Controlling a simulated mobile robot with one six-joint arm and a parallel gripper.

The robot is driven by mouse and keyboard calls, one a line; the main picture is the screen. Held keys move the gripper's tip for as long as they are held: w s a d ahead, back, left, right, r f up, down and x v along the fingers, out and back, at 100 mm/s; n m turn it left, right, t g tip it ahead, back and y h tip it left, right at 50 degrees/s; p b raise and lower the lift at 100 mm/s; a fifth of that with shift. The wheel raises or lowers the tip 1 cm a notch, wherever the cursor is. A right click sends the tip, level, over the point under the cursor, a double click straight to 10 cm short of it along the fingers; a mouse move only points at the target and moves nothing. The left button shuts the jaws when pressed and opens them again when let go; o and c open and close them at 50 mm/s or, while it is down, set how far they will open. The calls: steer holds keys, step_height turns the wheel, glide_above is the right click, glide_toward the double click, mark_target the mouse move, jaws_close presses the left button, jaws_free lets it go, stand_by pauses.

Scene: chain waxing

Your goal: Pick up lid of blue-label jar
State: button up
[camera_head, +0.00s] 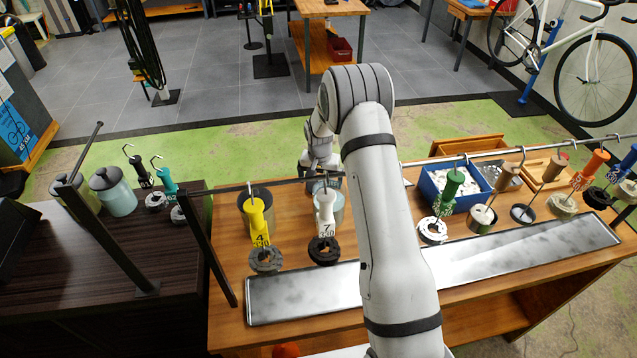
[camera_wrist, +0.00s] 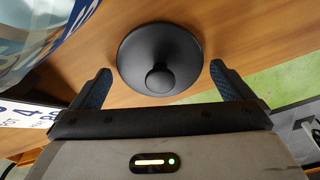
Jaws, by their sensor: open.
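A round black lid with a knob (camera_wrist: 160,55) shows in the wrist view, over a wooden surface. My gripper (camera_wrist: 160,88) is open, with one finger to each side of the knob and nothing held. A glassy jar with a blue label (camera_wrist: 40,40) is at the upper left of the wrist view, only partly in frame and apart from the lid. In the head view my gripper (camera_head: 320,170) is by the bench's far edge, beside a pale jar (camera_head: 336,208) behind the white tag 7. The lid cannot be made out there.
Tagged hooks hang from a rail above the wooden bench (camera_head: 225,305), including a yellow one (camera_head: 257,218) and a white one (camera_head: 325,212). A long metal tray (camera_head: 300,298) lies in front. A blue bin (camera_head: 430,190) stands right of my arm.

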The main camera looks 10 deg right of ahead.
steer(key=c, duration=0.8)
step_height(320, 180, up, 10)
steer(key=b, duration=0.3)
steer(key=shift+s+b, duration=0.15)
steer(key=shift+b, duration=0.2)
steer(key=s+r+n+b, duration=0.1)
steer(key=s+r+b, duration=0.1)
steer(key=s+r, duration=0.8)
step_height(320, 180, down, 9)
steer(key=s+b, duration=0.2)
steer(key=b, duration=0.2)
steer(key=shift+r, duration=0.2)
